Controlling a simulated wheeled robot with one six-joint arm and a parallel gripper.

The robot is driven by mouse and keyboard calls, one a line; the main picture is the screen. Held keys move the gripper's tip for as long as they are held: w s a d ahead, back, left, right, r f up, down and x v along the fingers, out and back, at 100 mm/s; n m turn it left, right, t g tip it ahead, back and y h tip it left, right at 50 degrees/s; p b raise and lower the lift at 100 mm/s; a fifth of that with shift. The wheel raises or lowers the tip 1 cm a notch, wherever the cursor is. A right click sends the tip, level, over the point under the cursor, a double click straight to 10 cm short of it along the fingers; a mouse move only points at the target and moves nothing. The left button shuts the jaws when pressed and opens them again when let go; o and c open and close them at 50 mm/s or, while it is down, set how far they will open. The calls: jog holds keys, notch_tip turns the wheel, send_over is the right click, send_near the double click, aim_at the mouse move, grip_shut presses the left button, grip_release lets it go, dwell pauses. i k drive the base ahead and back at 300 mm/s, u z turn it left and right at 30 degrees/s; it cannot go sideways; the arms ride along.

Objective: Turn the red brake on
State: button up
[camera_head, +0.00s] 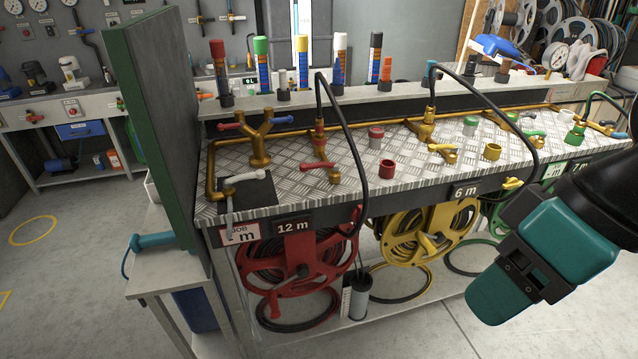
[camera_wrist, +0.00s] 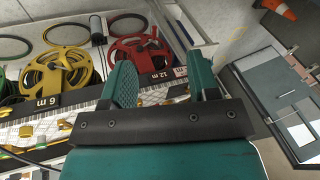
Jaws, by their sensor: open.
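The red hose reel (camera_head: 297,262) hangs under the left end of the bench, below the 12 m label (camera_head: 293,227). It also shows in the wrist view (camera_wrist: 141,47), near the top. I cannot make out which part of it is the brake. A red-handled lever (camera_head: 318,165) sits on the brass valve above the reel. My gripper (camera_head: 538,268) is at the right of the head view, in front of the bench and well apart from the red reel. In the wrist view, its teal fingers (camera_wrist: 164,85) are open, with nothing held between them.
A yellow reel (camera_head: 425,227) hangs under the 6 m label, right of the red one. A green panel (camera_head: 152,125) stands at the bench's left end. A black hose (camera_head: 352,135) arches over the front edge. The floor (camera_head: 420,325) in front is clear.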

aim_at(354, 217)
jog(key=z, duration=1.45)
jog(key=i, duration=0.4)
jog(key=u, duration=2.65)
